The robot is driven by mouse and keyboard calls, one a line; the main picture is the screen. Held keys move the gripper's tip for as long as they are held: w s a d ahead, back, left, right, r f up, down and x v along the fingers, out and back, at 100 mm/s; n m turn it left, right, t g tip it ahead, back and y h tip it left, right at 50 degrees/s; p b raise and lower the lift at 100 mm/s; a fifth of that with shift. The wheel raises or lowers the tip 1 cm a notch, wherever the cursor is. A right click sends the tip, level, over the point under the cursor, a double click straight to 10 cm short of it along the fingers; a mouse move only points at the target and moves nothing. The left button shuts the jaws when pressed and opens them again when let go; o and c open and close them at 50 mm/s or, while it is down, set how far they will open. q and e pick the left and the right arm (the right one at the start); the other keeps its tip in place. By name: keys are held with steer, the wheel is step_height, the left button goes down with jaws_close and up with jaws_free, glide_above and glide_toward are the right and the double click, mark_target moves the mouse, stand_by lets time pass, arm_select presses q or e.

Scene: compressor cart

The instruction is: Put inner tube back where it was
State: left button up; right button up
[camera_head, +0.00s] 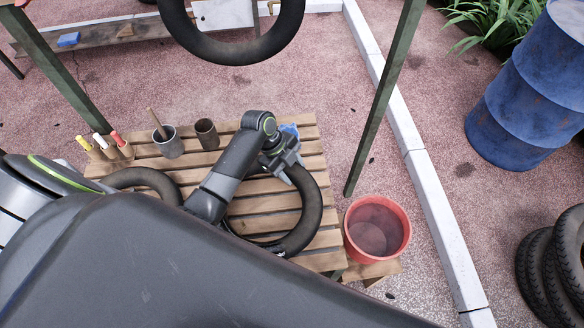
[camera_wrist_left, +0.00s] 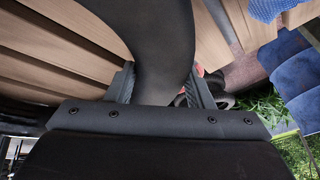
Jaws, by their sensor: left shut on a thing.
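A black inner tube (camera_head: 312,208) is at the right end of the slatted wooden table (camera_head: 260,206). My left gripper (camera_head: 288,168) is shut on the far part of its ring. In the left wrist view the tube (camera_wrist_left: 160,60) runs between the two fingers of the gripper (camera_wrist_left: 162,88). I cannot tell whether the tube rests on the slats or is just above them. My left arm hides part of its left side. A second black ring (camera_head: 145,180) lies at the left of the table, partly hidden by my body. My right gripper is not in view.
A dark ring (camera_head: 232,50) hangs beyond the table between green posts (camera_head: 385,100). Two metal cups (camera_head: 168,142) and colored-handled tools (camera_head: 102,146) stand at the table's far left. A red bucket (camera_head: 377,228) is right of the table; a blue barrel (camera_head: 530,90) stands farther right.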

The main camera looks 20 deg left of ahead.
arm_select(q)
steer(key=o, duration=0.9)
steer(key=shift+o, duration=0.2)
steer(key=shift+r, duration=0.1)
steer(key=shift+a+r, duration=0.2)
steer(key=shift+r, duration=0.15)
steer(key=w+b+v, duration=0.1)
steer(key=b+v, duration=0.1)
steer(key=v, duration=0.9)
steer(key=shift+s, duration=0.5)
